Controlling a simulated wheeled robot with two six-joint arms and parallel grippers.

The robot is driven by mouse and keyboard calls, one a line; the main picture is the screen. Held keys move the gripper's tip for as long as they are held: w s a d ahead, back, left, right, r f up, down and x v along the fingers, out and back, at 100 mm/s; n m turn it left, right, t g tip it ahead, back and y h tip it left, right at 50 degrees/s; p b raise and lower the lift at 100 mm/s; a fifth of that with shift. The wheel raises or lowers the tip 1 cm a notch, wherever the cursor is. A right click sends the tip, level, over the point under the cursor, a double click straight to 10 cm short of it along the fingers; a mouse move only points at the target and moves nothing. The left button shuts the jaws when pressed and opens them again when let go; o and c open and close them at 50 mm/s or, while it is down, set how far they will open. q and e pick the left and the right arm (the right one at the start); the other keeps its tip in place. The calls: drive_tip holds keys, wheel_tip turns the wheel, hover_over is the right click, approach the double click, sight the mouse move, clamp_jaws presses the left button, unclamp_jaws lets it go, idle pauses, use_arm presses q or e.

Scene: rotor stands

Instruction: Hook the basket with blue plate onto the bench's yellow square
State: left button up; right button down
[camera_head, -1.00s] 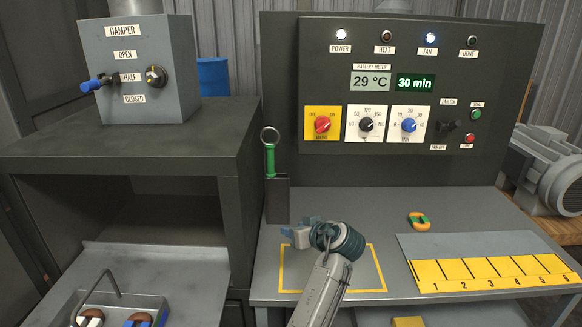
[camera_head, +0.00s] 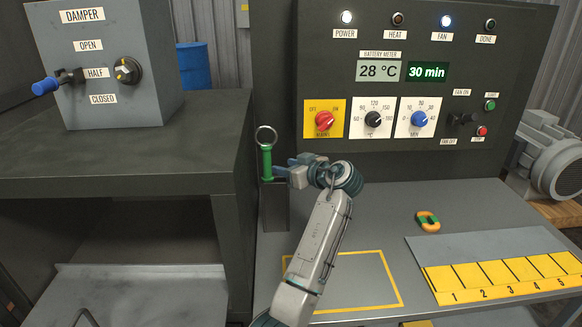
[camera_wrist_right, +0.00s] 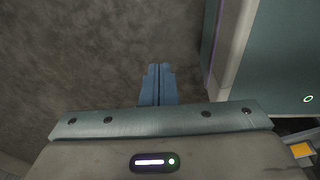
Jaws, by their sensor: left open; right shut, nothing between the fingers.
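A basket shows in the head view only as a bit of its grey handle (camera_head: 86,318) at the bottom left edge; its body and any blue plate are out of view. The yellow square (camera_head: 388,272) is an outline on the bench top, partly covered by my left arm. A tool with a green grip (camera_head: 266,160) and a metal ring on top stands upright in a dark holder. My left gripper (camera_head: 282,171) is open, with its blue fingers close to the grip; contact cannot be told. My right gripper (camera_wrist_right: 158,70) is shut and empty over a mottled floor.
A control panel (camera_head: 400,160) stands behind the bench. The dark oven housing (camera_head: 110,185) is at the left, with the damper box (camera_head: 105,60) on it. An orange-green ring (camera_head: 428,221) and a numbered yellow strip (camera_head: 500,278) lie at the right.

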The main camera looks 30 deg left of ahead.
sight(270, 162)
use_arm(q)
drive_tip(key=x, duration=0.4)
drive_tip(key=b+x, duration=0.2)
drive_tip(key=shift+w+a+f, duration=0.1)
drive_tip(key=shift+a+f, duration=0.15)
drive_tip(key=shift+f, duration=0.1)
drive_tip(key=shift+w+a, duration=0.15)
drive_tip(key=shift+a, duration=0.3)
drive_tip(key=shift+w+a, duration=0.1)
drive_tip(key=shift+a, duration=0.1)
clamp_jaws()
use_arm(e)
drive_tip(key=shift+w+a+f, duration=0.15)
drive_tip(key=shift+f, duration=0.4)
drive_tip(key=shift+w+a+f, duration=0.1)
drive_tip(key=shift+w+f, duration=0.05)
drive_tip(key=shift+f, duration=0.35)
use_arm(q)
drive_tip(key=shift+r, duration=0.15)
